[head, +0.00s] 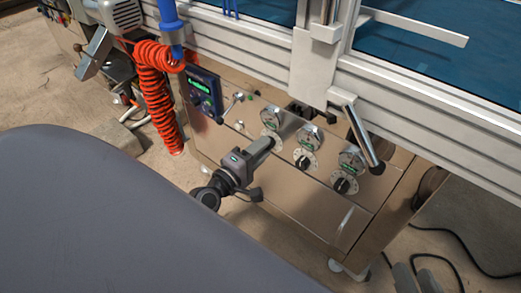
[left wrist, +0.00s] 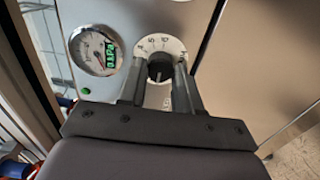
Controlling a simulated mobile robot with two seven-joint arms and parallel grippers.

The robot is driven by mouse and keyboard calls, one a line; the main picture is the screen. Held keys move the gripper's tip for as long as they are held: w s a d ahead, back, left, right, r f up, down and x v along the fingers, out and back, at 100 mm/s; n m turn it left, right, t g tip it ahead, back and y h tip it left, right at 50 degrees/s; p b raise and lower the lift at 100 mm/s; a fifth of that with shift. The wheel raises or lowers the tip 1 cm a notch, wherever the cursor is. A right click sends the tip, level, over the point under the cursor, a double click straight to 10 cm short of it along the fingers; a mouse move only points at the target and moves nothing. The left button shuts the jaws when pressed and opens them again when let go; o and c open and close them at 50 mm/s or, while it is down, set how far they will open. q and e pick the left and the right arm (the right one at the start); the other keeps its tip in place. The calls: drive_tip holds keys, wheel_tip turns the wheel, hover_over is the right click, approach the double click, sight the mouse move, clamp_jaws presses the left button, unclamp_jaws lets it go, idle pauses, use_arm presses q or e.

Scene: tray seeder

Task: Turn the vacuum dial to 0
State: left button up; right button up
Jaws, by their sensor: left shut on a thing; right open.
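Three dials with black knobs and white scale rings sit on the brown metal panel, each below a round gauge. My left gripper (head: 266,147) has its fingers around the leftmost dial and hides most of it in the head view. In the left wrist view that dial (left wrist: 160,66) shows between the two fingers (left wrist: 160,92), which are shut on its black knob. Part of its numbered ring is visible above. The middle dial (head: 303,160) and right dial (head: 345,186) are untouched. I cannot read which dial is labelled vacuum. My right gripper (head: 417,278) is open and empty at the bottom right.
The leftmost gauge (head: 271,117) has a green display; a green button (head: 249,98) is nearby. A lever with a black knob (head: 377,169) juts out near the right dial. A control display (head: 203,92) and orange coiled hose (head: 155,85) are at left.

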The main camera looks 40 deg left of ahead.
idle(0.3)
use_arm(q)
drive_tip(key=o, duration=1)
drive_tip(key=shift+o, duration=0.2)
drive_tip(key=shift+s, duration=0.1)
drive_tip(key=s+p, duration=0.1)
drive_tip(key=s, duration=0.6)
drive_tip(key=shift+a, duration=0.3)
